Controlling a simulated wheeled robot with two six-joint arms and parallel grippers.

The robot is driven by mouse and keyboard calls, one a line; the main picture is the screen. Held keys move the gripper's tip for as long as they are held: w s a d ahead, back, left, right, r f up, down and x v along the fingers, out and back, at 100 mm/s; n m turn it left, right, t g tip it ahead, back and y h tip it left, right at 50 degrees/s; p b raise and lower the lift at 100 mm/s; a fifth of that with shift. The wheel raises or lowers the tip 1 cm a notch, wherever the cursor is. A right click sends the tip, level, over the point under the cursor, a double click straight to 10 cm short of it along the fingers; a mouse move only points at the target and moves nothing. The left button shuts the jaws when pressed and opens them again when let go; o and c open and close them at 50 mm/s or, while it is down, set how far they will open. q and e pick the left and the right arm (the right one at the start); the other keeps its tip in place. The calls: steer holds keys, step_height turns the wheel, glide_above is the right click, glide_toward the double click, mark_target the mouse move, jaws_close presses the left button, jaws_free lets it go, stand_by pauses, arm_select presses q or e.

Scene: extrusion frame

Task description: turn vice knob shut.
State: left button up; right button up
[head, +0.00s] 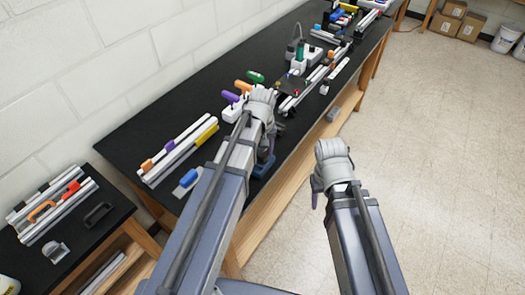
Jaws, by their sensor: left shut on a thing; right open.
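A blue vice (264,167) stands near the front edge of the black bench, partly hidden behind my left arm. My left gripper (270,138) points down just above the vice and is shut on what appears to be its knob. The wrist and fingers hide the knob, so its turn cannot be seen. My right gripper (317,192) is open and empty, over the floor to the right of the bench.
The long black bench (135,143) runs along the white wall. Aluminium profiles with a yellow handle (206,134) lie left of my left arm. White blocks with purple and orange handles stand behind it. A lower side table (100,240) holds an orange handle (41,211).

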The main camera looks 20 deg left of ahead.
mark_target(262, 153)
arm_select(q)
jaws_close()
steer(key=shift+m, duration=0.7)
steer(key=o, duration=0.8)
jaws_free()
steer(key=shift+r, duration=0.15)
step_height(262, 153, up, 8)
steer(key=p, duration=0.8)
steer(key=shift+f, duration=0.2)
